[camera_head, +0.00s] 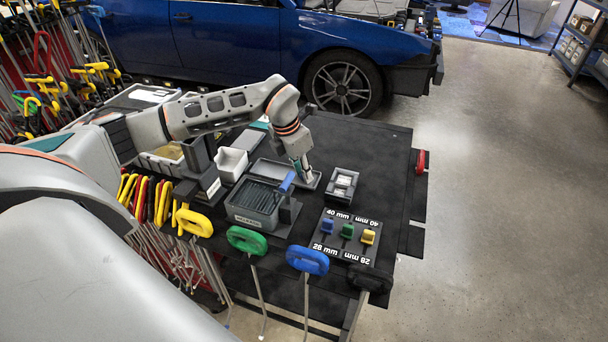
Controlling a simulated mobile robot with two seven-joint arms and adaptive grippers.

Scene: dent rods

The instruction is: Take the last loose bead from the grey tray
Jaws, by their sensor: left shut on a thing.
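The grey tray (268,169) is a shallow dish on the dark bench top, near the middle of the view. My left gripper (306,179) reaches in from the left and points down at the right end of the tray. Its fingers are shut on the bead, which is too small and too covered by the fingers to make out. No other loose bead can be made out in the tray. My right gripper is not in view.
Coloured rod handles line the front edge. The bench's back right is clear.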

